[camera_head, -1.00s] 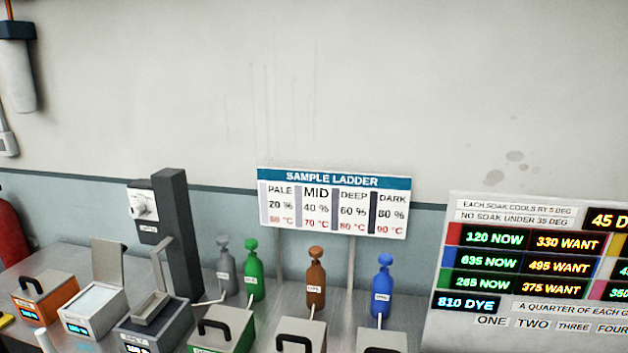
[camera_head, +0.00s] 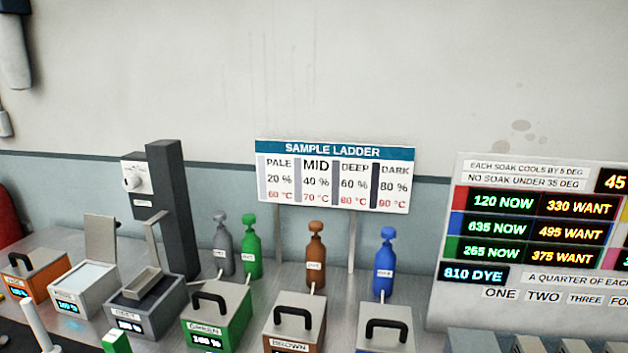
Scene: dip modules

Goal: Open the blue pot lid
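The blue pot (camera_head: 385,345) is at the bottom, right of the brown pot, and is cut off by the lower edge. Its grey lid (camera_head: 365,312) is shut and has a black arched handle (camera_head: 387,326). The blue bottle (camera_head: 384,266) stands behind it. Neither of my grippers shows in the view.
The brown pot (camera_head: 293,318) and green pot (camera_head: 217,310) have shut lids. The grey pot (camera_head: 147,301) and a white-topped pot (camera_head: 84,287) have raised lids. A dark column (camera_head: 176,210) stands behind them. Grey boxes (camera_head: 490,341) stand at the lower right.

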